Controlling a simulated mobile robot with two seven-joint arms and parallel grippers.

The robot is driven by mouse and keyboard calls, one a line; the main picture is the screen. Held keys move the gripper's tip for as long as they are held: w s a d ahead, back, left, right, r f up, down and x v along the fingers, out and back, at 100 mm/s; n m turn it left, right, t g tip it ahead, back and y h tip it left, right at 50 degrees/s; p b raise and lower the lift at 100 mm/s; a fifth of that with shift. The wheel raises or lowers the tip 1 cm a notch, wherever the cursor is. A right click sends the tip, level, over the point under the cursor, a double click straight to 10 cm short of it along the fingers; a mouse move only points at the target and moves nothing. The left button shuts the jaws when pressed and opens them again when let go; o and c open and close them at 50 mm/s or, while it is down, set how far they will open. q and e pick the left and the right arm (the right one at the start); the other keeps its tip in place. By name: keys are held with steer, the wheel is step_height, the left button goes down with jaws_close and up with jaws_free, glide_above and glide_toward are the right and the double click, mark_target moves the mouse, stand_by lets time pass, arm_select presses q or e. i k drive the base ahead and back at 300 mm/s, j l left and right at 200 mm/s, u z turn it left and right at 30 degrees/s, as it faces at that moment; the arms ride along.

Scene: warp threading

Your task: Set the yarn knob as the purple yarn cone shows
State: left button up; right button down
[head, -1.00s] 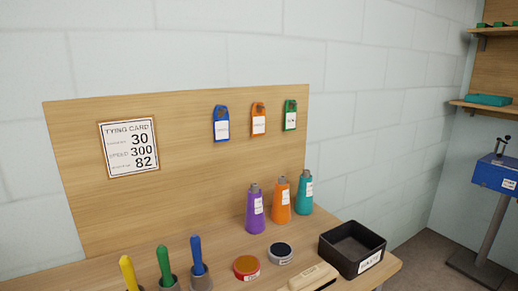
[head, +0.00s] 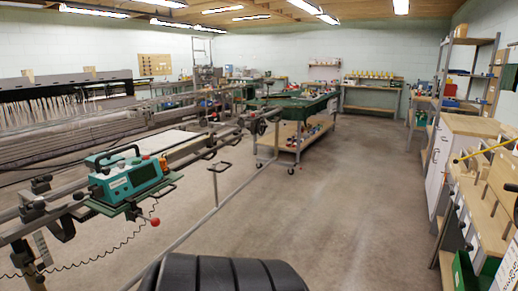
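The purple yarn cone is not in view now. A teal machine box (head: 130,178) with a dark carry handle sits on the rail of the long frame at left. It has a pale panel and small red and orange parts, too small to read. I cannot tell whether one of them is the yarn knob. Neither of my grippers is in view.
The long warp frame (head: 75,135) fills the left side. A green-topped cart (head: 300,108) stands ahead in the middle. Benches and a tall shelf (head: 465,85) line the right. The concrete floor (head: 310,215) between them is clear.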

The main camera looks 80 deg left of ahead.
mark_target(106, 171)
steer(key=j+u, duration=0.15)
steer(key=u, duration=0.3)
steer(key=k+j+u, duration=0.1)
steer(key=u, duration=0.35)
steer(key=j+u, duration=0.25)
steer(key=u, duration=0.15)
steer(key=j+u, duration=0.2)
steer(key=u, duration=0.25)
steer(key=i+l, duration=0.05)
